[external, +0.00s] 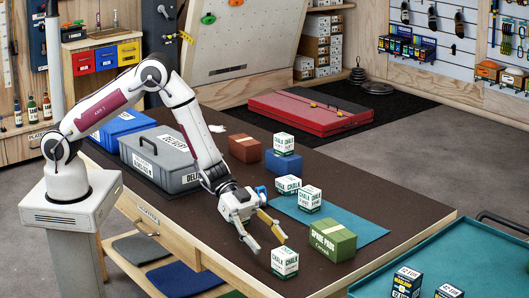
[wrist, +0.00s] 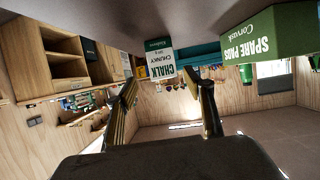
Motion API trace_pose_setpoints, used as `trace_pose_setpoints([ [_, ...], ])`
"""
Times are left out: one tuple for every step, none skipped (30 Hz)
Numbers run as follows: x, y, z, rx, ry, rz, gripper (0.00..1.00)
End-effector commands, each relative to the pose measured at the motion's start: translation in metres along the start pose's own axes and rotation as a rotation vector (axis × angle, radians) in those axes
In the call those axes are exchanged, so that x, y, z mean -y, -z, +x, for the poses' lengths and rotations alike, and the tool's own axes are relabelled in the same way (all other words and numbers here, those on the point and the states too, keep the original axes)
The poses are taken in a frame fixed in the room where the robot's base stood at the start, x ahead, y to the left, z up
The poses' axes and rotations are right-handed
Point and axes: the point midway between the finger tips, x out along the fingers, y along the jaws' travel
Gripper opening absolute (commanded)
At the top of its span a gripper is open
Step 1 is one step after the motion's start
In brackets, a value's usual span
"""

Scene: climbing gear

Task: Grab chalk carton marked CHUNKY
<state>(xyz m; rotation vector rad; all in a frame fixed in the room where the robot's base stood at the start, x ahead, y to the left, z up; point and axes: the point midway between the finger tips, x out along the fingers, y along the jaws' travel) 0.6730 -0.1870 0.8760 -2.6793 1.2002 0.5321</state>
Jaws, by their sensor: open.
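The CHUNKY chalk carton (wrist: 160,62) is white with a dark green label. In the wrist view, which looks upside down, it appears ahead of my open fingers, near the middle and apart from them. In the external view a chalk carton (external: 285,262) at the near table edge matches its place, though its small print is unreadable there. My gripper (external: 271,246) is low beside that carton, its spread fingers just behind and to the left of it. The wrist view shows both fingers of my gripper (wrist: 167,92) with nothing between them.
A green SPARE PADS box (external: 332,242) stands right of the carton. Other chalk cartons stand behind: two near the teal mat (external: 350,226), one on a blue box (external: 284,163). A brown box (external: 244,149) and a grey DELIVERY case (external: 160,158) are further back.

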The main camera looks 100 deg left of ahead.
Motion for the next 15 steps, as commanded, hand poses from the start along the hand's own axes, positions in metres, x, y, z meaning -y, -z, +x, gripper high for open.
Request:
trace_pose_setpoints([
  [0.0,0.0,0.0,0.0,0.0,0.0,0.53],
  [0.0,0.0,0.0,0.0,0.001,0.0,0.53],
  [0.0,0.0,0.0,0.0,0.001,0.0,0.53],
  [0.0,0.0,0.0,0.001,0.001,0.0,0.53],
  [0.0,0.0,0.0,0.001,0.001,0.001,0.53],
  [0.0,0.0,0.001,0.001,0.001,0.001,0.53],
  [0.0,0.0,0.001,0.001,0.001,0.001,0.53],
  [0.0,0.0,0.002,0.001,0.001,0.001,0.53],
  [0.0,0.0,0.004,0.001,0.001,0.001,0.53],
  [0.001,0.0,0.006,0.001,0.001,0.001,0.53],
  [0.001,0.0,0.008,0.001,0.001,0.002,0.53],
  [0.001,0.0,0.011,0.001,0.001,0.001,0.53],
  [0.001,0.0,0.014,0.002,0.0,0.001,0.53],
  [0.0,-0.001,0.016,0.002,0.0,0.001,0.53],
  [0.0,0.0,0.019,0.002,0.0,0.002,0.53],
])
